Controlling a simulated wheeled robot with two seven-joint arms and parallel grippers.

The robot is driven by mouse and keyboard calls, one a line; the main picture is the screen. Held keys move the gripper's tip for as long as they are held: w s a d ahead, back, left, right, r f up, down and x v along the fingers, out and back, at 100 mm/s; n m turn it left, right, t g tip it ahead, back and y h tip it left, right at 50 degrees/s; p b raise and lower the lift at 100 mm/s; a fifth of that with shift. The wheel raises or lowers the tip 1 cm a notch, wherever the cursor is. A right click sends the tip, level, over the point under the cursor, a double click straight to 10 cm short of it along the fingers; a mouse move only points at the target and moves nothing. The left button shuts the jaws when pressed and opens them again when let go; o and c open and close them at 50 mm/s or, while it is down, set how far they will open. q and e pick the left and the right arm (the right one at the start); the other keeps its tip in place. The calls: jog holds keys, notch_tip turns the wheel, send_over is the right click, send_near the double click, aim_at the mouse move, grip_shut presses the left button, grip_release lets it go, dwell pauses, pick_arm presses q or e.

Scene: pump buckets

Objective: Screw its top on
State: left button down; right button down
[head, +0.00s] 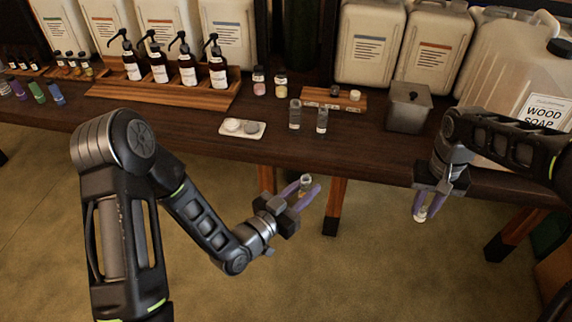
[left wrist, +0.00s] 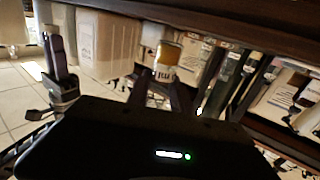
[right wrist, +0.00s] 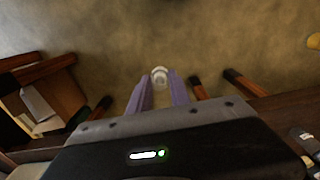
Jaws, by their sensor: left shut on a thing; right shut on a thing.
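My left gripper (head: 309,188) is in front of the table edge, shut on a small jar (head: 305,180). In the left wrist view the jar (left wrist: 167,61) shows amber contents and a white label with dark print. My right gripper (head: 430,207) points down in front of the table further right, shut on a small whitish round top (head: 421,215). The top (right wrist: 159,76) shows between the purple fingers in the right wrist view. Jar and top are well apart. The jar's mouth is not clear to see.
On the dark table (head: 190,118), a white dish (head: 242,128) holds pale round pieces, beside two small clear jars (head: 294,114). A grey lidded box (head: 408,108) and a large wood soap jug (head: 505,75) stand at right. Pump bottles (head: 188,68) stand behind. The space between my grippers is clear.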

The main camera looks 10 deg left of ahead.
pick_arm(q)
jog(key=s+d+h, duration=0.1)
jog(key=s+d+f+m+g+h, duration=0.1)
jog(key=s+d+m+g, duration=0.1)
jog(key=d, duration=0.1)
jog(key=shift+d+f+h, duration=0.1)
jog(key=shift+f+h, duration=0.3)
pick_arm(e)
jog(key=a+r, duration=0.3)
jog(key=a, duration=0.5)
jog(key=s+a+r, duration=0.1)
jog(key=a+r, duration=0.3)
jog(key=a, duration=0.4)
jog(key=s+a+r+n, duration=0.1)
jog(key=a+r, duration=0.3)
jog(key=a, duration=0.4)
jog(key=shift+s+r, duration=0.15)
jog(key=shift+s, duration=0.1)
jog(key=shift+f, duration=2)
